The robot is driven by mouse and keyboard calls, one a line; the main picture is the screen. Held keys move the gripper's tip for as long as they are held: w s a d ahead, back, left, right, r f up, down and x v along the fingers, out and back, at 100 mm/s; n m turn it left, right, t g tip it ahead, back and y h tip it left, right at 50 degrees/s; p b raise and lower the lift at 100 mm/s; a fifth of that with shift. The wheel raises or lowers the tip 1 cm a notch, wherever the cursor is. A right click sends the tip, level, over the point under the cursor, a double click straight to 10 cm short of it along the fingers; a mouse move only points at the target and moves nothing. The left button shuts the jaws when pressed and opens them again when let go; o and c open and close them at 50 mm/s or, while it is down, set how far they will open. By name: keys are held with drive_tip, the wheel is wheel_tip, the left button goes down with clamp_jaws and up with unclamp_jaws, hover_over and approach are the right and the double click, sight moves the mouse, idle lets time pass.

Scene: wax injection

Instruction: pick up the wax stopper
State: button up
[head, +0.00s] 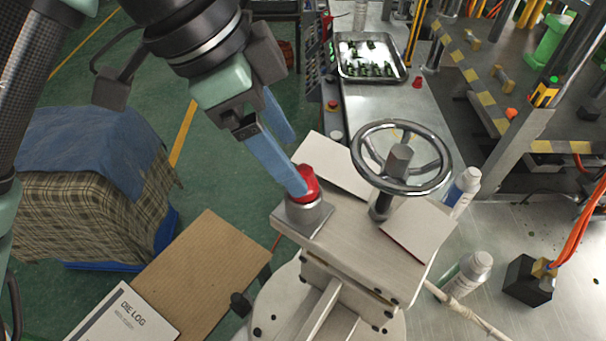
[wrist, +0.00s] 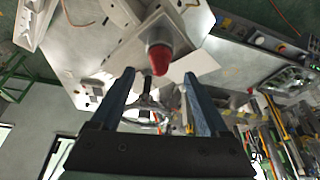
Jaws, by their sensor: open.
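The wax stopper (head: 310,179) is a red rounded plug standing upright on a small metal block at the left corner of the pale machine top. In the wrist view the red stopper (wrist: 159,58) shows between the fingertips, near the middle of the gap. My gripper (head: 296,164) is open, its blue fingers reaching down from the upper left. In the head view the nearer fingertip overlaps the stopper's left side and hides part of it. I cannot tell whether it touches. The wrist view also shows both fingers of my gripper (wrist: 159,74) apart with nothing clamped.
A chrome handwheel (head: 358,160) rises just right of the stopper. White bottles (head: 467,181) stand beyond the machine's right side. A metal tray (head: 345,72) with dark pieces lies on the bench behind. A die log (head: 125,318) lies at lower left, beside a cloth-covered stack (head: 85,205).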

sight(302, 170)
drive_tip(key=shift+p+x, duration=0.8)
drive_tip(key=shift+x, duration=1.5)
drive_tip(key=shift+d, duration=0.1)
clamp_jaws()
